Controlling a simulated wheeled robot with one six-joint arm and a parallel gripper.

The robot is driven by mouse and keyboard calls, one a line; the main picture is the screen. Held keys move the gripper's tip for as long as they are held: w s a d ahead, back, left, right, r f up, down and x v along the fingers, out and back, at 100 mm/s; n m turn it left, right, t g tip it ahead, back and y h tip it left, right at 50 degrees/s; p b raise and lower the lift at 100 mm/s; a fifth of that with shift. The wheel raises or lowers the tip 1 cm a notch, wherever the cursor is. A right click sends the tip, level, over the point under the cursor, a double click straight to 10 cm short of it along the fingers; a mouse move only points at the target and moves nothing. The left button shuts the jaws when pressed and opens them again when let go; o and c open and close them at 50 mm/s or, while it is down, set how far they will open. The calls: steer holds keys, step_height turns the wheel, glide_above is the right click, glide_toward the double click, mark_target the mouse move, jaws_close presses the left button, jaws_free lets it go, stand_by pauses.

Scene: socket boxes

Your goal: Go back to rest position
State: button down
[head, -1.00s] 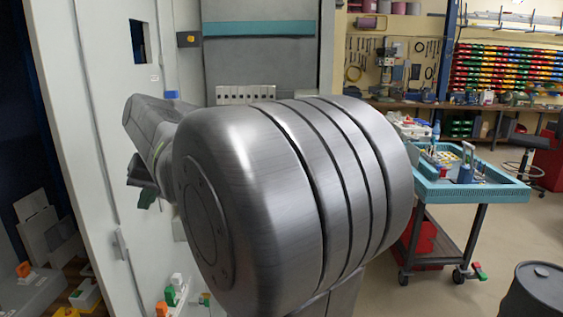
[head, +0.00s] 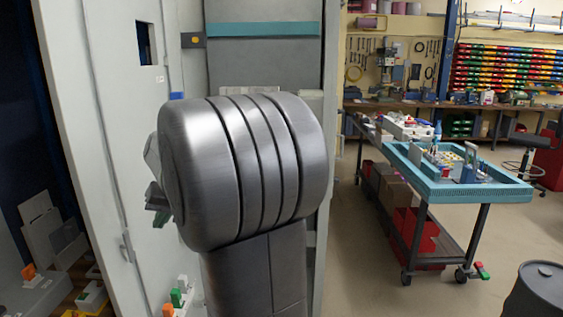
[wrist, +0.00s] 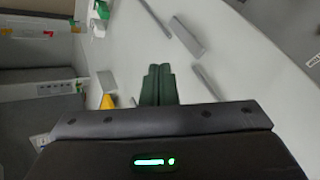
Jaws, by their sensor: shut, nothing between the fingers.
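My gripper (wrist: 159,70) shows in the wrist view as two dark green fingers side by side, closed against each other with nothing between them. They point toward a pale grey panel with grey bars on it. In the head view only a small dark green part of my gripper (head: 160,218) shows beside the cabinet door, at the left of my arm. My large grey arm joint fills the middle of the head view and hides most of the gripper and part of the cabinet.
A pale grey cabinet door (head: 95,120) stands close at the left. Small boxes with orange and green parts (head: 180,292) sit low by it. A teal-topped cart (head: 440,185) stands at the right, with a black drum (head: 540,290) in front. Floor between them is clear.

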steer(key=w+d+b, duration=0.1)
steer(key=w+d, duration=0.2)
steer(key=d, duration=0.5)
steer(key=w+d, duration=0.2)
steer(key=d, duration=0.6)
steer(key=v, duration=0.9)
steer(key=shift+r+b, duration=0.35)
steer(key=shift+d, duration=0.2)
